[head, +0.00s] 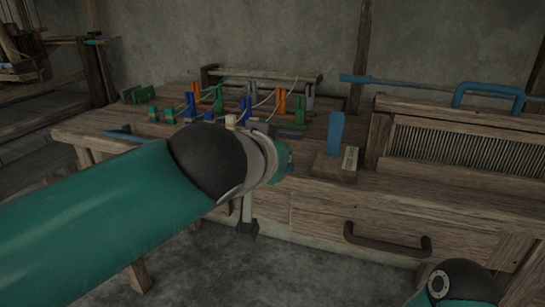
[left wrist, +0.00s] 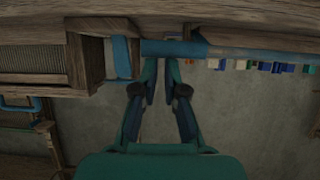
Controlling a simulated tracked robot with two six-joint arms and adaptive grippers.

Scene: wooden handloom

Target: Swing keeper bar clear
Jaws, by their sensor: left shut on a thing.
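The keeper bar appears to be the blue bar (left wrist: 178,48) across the top of the left wrist view, with a thick blue grip and a thinner length running right. In the head view a short blue length of it (head: 125,135) shows at the bench's front edge; my left arm hides the rest. My left gripper (left wrist: 161,66) is shut on the thick grip, its fingers close together with their tips at the bar. In the head view my wrist hides those fingers. Part of my right arm shows at the lower right, but its gripper is out of frame.
An upright blue lever (head: 336,132) on a wooden block stands right of my left wrist. Several coloured pegs (head: 219,98) stand on the bench behind it. The reed (head: 450,145), a blue handle (head: 488,90) and a drawer handle (head: 385,240) are at right.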

